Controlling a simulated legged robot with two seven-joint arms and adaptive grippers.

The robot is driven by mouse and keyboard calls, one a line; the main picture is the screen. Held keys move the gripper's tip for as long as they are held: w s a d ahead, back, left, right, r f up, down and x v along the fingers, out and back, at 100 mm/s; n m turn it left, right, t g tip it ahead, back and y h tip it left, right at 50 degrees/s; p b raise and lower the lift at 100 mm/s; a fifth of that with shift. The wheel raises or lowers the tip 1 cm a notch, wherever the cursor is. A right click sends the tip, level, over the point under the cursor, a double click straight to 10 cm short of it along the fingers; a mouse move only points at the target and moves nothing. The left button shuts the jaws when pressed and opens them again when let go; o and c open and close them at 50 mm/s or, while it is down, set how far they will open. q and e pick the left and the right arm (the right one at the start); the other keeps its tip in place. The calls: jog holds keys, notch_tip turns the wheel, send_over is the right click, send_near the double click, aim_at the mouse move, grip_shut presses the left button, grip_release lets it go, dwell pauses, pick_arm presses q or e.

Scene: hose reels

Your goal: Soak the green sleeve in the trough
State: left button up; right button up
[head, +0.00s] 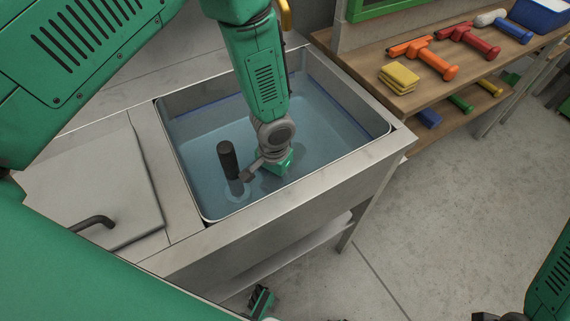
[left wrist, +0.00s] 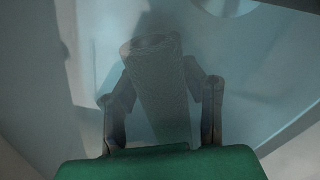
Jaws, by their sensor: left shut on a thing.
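The trough (head: 300,205) is a metal-rimmed basin of bluish water in a bench. My left gripper (head: 244,174) reaches down into it, its palm low at the water. Its fingers are shut on a dark upright cylinder (head: 228,158), which I take to be the sleeve; it looks black, not green. In the left wrist view my left gripper (left wrist: 161,100) has a finger on either side of the ribbed, grey-looking cylinder (left wrist: 155,75). Haze blurs that view.
A grey lid with a dark handle (head: 95,222) lies left of the basin. A wooden shelf at right holds yellow sponges (head: 399,77), an orange tool (head: 430,60), a red tool (head: 470,38) and a blue box (head: 542,14). The floor at lower right is mostly clear.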

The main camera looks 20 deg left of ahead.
pick_arm(q)
jog(key=shift+d, duration=0.1)
jog(key=shift+w+d, duration=0.2)
jog(key=shift+w, duration=0.15)
jog(key=shift+s+a, duration=0.1)
jog(key=shift+s, duration=0.05)
dwell(0.4)
jog(key=shift+s+a, duration=0.15)
jog(key=shift+s, duration=0.05)
jog(key=shift+w+d, duration=0.25)
jog(key=shift+w, duration=0.1)
jog(key=shift+r, duration=0.1)
dwell(0.4)
notch_tip(320, 180, up, 20)
jog(key=p, duration=1.6)
jog(key=shift+s, duration=0.1)
dwell(1.0)
